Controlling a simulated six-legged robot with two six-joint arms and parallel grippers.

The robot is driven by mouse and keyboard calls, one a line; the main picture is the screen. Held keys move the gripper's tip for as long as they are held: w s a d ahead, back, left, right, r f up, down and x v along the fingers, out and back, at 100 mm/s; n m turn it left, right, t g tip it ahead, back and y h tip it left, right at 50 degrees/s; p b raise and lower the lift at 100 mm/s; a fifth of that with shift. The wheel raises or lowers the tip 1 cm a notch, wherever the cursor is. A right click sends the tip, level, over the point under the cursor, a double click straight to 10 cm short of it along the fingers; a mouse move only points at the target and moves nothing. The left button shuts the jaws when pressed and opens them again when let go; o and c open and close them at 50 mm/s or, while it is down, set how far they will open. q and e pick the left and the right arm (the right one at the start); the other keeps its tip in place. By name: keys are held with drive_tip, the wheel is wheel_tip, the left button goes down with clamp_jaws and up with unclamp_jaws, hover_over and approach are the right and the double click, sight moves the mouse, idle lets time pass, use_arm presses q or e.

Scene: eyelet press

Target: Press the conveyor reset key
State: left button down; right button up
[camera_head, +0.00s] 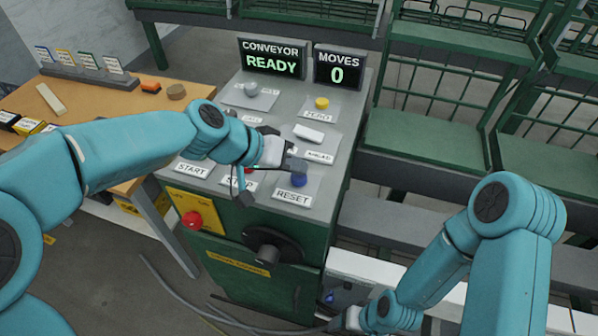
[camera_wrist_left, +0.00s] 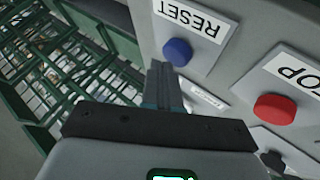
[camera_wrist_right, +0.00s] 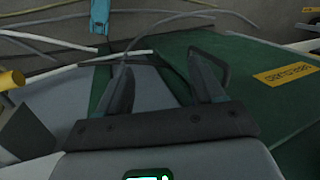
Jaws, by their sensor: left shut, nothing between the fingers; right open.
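The conveyor reset key is a blue round button (camera_head: 299,180) above a RESET label on the grey sloped console (camera_head: 340,125). It also shows in the left wrist view (camera_wrist_left: 178,51), clear of cover. My left gripper (camera_head: 297,165) is shut and empty, its fingertips just behind the blue button in the head view. In the left wrist view its closed fingertips (camera_wrist_left: 160,66) point just beside the button; I cannot tell whether they touch it. My right gripper (camera_wrist_right: 164,72) is open and empty, low in front of the green cabinet.
A red stop button (camera_wrist_left: 274,108) lies beside the reset key. A yellow button (camera_head: 321,103) and a white key (camera_head: 309,134) sit farther up the console. Its displays (camera_head: 274,60) read CONVEYOR READY and MOVES 0 (camera_head: 338,69). A wooden table (camera_head: 95,105) stands left, green racks (camera_head: 420,140) right.

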sight(293, 178)
use_arm(q)
drive_tip(key=shift+r, duration=0.5)
wheel_tip(293, 178, up, 5)
drive_tip(key=p, duration=0.4)
idle(0.9)
